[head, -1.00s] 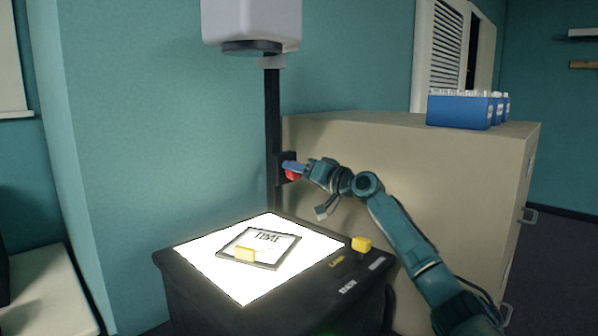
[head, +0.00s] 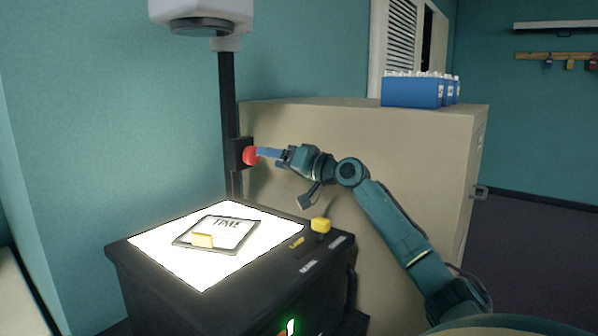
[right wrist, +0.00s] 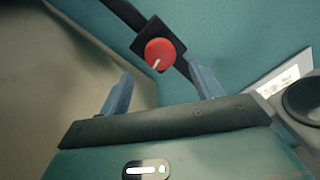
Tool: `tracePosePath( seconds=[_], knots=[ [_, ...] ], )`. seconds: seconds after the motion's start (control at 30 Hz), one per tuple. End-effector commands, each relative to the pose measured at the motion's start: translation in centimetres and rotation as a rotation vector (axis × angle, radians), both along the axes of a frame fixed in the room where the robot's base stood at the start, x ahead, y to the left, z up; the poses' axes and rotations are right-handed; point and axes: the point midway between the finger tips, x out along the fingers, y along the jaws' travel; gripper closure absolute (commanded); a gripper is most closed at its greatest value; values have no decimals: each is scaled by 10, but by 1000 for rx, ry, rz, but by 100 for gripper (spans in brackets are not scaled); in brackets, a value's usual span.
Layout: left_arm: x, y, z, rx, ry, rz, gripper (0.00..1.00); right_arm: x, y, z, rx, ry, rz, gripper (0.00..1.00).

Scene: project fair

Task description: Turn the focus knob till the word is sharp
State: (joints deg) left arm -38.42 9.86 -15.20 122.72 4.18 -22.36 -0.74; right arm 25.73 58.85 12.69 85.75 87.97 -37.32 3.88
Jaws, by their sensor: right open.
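The red focus knob (head: 250,155) sits on a black block on the projector's dark post. In the right wrist view the knob (right wrist: 160,53) shows a white pointer line toward its lower left. My right gripper (head: 262,152) is open, its blue fingers pointing at the knob. In the right wrist view the knob lies beyond and between the open fingertips, and they look apart from it. The transparency (head: 236,232) lies on the lit projector top, with the word TIME (head: 227,223) on it. My left gripper is out of view.
The projector head (head: 200,12) hangs above the lit stage. A yellow lamp switch (head: 320,225) stands on the front right of the black projector body (head: 200,300). A beige cabinet (head: 400,150) with blue bottle crates (head: 412,90) stands behind my right arm.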

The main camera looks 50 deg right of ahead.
Motion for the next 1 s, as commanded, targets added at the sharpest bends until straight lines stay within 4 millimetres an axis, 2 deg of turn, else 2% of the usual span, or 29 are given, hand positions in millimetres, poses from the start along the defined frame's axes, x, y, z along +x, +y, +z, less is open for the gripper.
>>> tracePosePath(
  seconds=[0.03,0.2,0.4,0.6,1.0],
  knots=[
    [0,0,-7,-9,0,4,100,-9,-2,-7,-3,4,-1,35],
    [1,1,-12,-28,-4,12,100,-37,-5,-7,-2,4,1,35],
    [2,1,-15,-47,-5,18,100,-60,-8,-4,2,1,1,35],
    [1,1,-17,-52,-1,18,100,-69,-10,-3,1,1,1,35],
    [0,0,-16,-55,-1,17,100,-70,-10,-2,1,0,0,35]
  ],
)
